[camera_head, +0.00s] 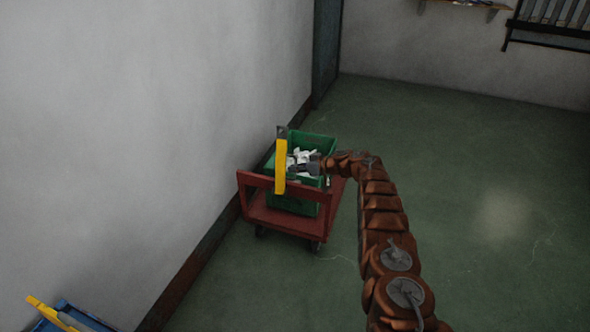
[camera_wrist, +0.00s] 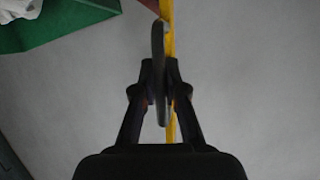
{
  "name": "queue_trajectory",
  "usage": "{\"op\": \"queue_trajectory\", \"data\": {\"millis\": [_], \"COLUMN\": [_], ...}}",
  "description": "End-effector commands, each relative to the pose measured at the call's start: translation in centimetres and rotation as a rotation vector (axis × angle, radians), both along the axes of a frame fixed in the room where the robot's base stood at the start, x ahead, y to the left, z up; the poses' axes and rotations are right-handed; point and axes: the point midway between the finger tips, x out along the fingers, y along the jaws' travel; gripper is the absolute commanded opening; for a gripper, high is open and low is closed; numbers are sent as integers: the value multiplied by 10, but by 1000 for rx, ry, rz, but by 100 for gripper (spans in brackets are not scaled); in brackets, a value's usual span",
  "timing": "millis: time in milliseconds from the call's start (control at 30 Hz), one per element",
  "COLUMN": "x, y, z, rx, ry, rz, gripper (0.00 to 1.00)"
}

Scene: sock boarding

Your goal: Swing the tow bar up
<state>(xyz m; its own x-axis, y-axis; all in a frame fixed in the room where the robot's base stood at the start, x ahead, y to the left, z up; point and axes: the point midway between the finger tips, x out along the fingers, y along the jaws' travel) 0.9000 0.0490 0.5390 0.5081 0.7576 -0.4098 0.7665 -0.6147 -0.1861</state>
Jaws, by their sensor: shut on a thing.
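The yellow tow bar (camera_head: 281,166) stands near upright at the front of the red cart (camera_head: 278,216), with a dark piece at its top end. My gripper (camera_head: 303,168) reaches in from the right, over the crate, to the bar. In the wrist view my gripper (camera_wrist: 166,72) is shut on a dark flat part of the tow bar, and the yellow bar (camera_wrist: 171,128) runs past behind it. The fingertips partly hide the held part.
A green crate (camera_head: 320,143) with white socks (camera_head: 304,155) sits on the cart. The grey wall (camera_head: 130,130) is close on the left. A blue object (camera_head: 88,318) with a yellow bar is at the lower left. The green floor (camera_head: 460,170) on the right is clear.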

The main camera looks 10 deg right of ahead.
Motion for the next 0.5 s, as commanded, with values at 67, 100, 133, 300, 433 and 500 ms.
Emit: {"op": "queue_trajectory", "data": {"millis": [67, 100, 133, 300, 433, 500], "x": [2, 2, 2, 2, 2, 1], "y": [2, 2, 2, 1, -1, -1], "z": [2, 2, 2, 2, 2, 1], "rx": [1, 1, 1, 1, 1, 1], "ry": [-5, -5, -5, -6, -4, -4], "rz": [-4, -4, -4, -5, -5, -5], "gripper": [0, 0, 0, 23, 37, 37]}}
